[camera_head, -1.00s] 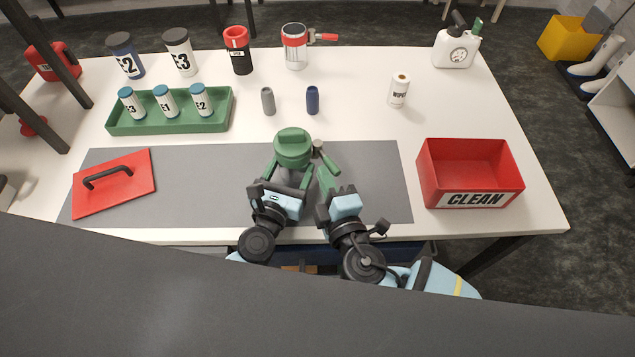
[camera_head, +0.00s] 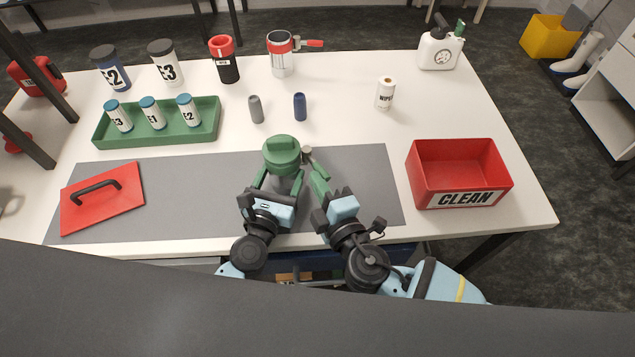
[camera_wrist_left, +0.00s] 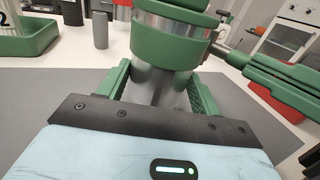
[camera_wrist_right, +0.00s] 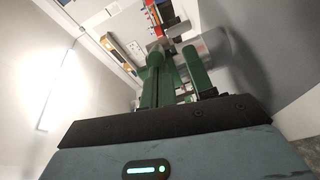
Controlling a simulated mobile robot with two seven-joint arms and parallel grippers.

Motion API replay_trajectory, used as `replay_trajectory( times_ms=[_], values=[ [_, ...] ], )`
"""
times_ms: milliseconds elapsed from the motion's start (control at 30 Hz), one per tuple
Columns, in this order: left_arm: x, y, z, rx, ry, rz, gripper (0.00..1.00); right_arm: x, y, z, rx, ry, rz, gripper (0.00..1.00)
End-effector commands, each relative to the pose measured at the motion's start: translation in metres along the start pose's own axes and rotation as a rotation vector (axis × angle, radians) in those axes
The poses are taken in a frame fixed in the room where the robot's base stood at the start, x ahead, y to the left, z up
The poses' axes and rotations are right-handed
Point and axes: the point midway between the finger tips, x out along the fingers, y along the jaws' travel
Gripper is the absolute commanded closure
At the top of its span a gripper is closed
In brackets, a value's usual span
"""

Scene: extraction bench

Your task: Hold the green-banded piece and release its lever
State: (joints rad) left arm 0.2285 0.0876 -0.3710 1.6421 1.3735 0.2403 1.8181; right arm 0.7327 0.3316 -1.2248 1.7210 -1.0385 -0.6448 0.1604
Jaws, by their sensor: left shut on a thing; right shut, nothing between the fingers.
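The green-banded piece (camera_head: 281,155) stands upright on the grey mat (camera_head: 225,180), with a green top. The left wrist view shows its green band (camera_wrist_left: 172,45) and shiny metal body. My left gripper (camera_head: 279,183) is shut on the body, one green finger each side. The lever has a metal joint (camera_head: 307,153) at the piece's right side. My right gripper (camera_head: 318,182) is shut and empty beside the lever, its green fingers partly overlapping it in the head view.
A red CLEAN box (camera_head: 462,190) stands to the right. A red plate with a black handle (camera_head: 102,200) lies on the mat's left. Behind are a green tray (camera_head: 155,135) of small bottles, a grey cylinder (camera_head: 256,110), a blue one (camera_head: 300,107) and a red-banded piece (camera_head: 281,55).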

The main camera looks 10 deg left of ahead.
Motion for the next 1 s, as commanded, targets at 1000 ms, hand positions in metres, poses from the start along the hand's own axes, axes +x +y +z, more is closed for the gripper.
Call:
replay_trajectory(
  times_ms=[1000],
  values=[
    [-0.001, 0.000, -0.001, -0.001, 0.002, 0.000, 0.65, -0.001, 0.004, 0.023, -0.016, 0.296, -0.058, 1.00]
  ],
)
